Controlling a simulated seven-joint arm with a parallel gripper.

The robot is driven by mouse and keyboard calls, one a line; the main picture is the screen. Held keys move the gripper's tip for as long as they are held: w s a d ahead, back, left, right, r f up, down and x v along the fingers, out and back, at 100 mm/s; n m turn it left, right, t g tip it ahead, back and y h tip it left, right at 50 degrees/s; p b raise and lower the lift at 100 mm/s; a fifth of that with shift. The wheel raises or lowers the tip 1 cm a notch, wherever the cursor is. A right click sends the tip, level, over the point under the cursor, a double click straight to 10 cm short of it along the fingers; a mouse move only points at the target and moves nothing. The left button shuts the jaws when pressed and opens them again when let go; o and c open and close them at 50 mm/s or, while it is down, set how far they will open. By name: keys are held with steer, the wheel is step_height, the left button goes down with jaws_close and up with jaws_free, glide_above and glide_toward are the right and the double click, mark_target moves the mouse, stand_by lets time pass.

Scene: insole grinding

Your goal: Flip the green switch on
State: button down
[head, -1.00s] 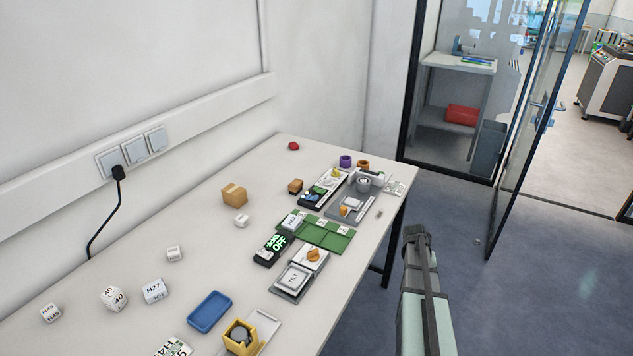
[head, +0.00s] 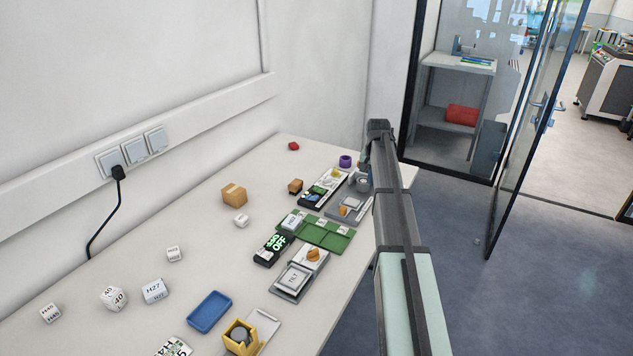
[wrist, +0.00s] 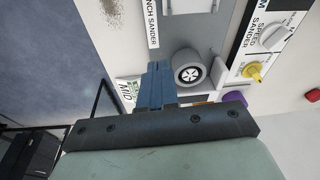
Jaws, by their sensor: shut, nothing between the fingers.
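My gripper (wrist: 157,78) is shut and empty, its dark fingers side by side above the bench sander. In the head view my arm reaches over the table's far right end, and its fingertips are hard to make out. The sander's round grey wheel (wrist: 188,72) is just right of the fingers in the wrist view. The speed sander panel (wrist: 248,45) has a white knob (wrist: 271,37) and a yellow knob (wrist: 252,71); it is also in the head view (head: 318,195). A black box (head: 270,250) nearer shows green "OFF" lettering. I cannot make out a green switch for certain.
A green tray (head: 325,239), a blue tray (head: 209,311), a yellow holder (head: 240,337) and several white cubes are spread over the table. A purple ring (head: 345,161) and a red piece (head: 293,146) lie at the far end.

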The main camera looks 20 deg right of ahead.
mark_target(315, 187)
steer(key=w+a+r, duration=0.2)
steer(key=a+r, duration=0.1)
steer(key=a, duration=0.2)
steer(key=w+a+r+y, duration=0.1)
steer(key=w+a+r, duration=0.1)
steer(key=a, duration=0.3)
steer(key=w+a+r+m+y, duration=0.1)
steer(key=w+a+r, duration=0.2)
steer(key=a+r, duration=0.2)
steer(key=shift+a, duration=0.6)
steer(key=f, duration=0.4)
steer(key=w+a+f, duration=0.1)
steer(key=f, duration=0.8)
steer(key=shift+w+a+f, duration=0.25)
steer(key=shift+w+a, duration=0.05)
steer(key=shift+w, duration=0.1)
steer(key=shift+f, duration=0.1)
